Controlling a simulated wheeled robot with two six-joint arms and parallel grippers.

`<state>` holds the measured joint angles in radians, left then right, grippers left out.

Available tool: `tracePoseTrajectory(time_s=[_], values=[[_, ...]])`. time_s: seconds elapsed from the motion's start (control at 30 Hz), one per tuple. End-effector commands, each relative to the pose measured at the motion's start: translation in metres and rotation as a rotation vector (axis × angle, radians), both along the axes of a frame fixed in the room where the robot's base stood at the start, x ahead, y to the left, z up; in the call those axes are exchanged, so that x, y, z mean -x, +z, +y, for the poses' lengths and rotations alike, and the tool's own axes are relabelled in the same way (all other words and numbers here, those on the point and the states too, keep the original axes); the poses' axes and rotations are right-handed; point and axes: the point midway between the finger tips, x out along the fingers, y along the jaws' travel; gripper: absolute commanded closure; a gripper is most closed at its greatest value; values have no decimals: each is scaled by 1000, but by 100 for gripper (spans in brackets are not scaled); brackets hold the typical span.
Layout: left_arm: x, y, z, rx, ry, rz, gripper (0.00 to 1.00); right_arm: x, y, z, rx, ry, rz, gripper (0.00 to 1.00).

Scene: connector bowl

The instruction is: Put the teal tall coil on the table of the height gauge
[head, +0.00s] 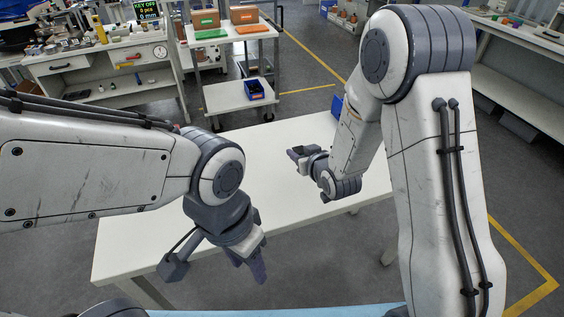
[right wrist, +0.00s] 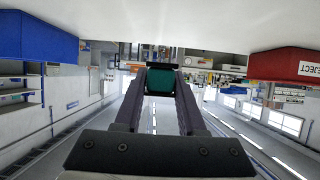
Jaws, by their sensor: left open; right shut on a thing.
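My right gripper (head: 298,153) is over the white table in the head view, with its fingers pointing left. In the right wrist view its two fingers (right wrist: 159,100) are shut on a teal block-like thing (right wrist: 160,83), which looks like the teal tall coil. Dark parts show at its edges. In the head view the coil is too small or hidden to make out. My left gripper (head: 256,265) is open and empty, pointing down near the front edge of the table. I cannot make out the height gauge for sure in either view.
The white table (head: 270,170) is mostly bare. A blue bin (right wrist: 38,38) and a red bin marked REJECT (right wrist: 290,65) show in the right wrist view, which looks upside down. A back bench (head: 110,75) holds a display and small items. A cart (head: 235,95) stands beside it.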

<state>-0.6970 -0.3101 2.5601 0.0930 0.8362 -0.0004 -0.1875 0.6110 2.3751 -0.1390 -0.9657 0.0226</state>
Motion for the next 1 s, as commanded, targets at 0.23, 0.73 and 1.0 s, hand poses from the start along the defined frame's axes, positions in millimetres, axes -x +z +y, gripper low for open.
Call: tracePoseTrajectory(time_s=[0.23, 0.73, 1.0], values=[[0, 7, 0, 0, 0, 0, 50, -37, -30, 37, -1, 1, -1, 100], [0, 12, 0, 0, 0, 0, 50, -48, -78, 49, 0, 1, 1, 100], [0, 11, 0, 0, 0, 0, 50, -48, -80, 49, -1, 1, -2, 100]])
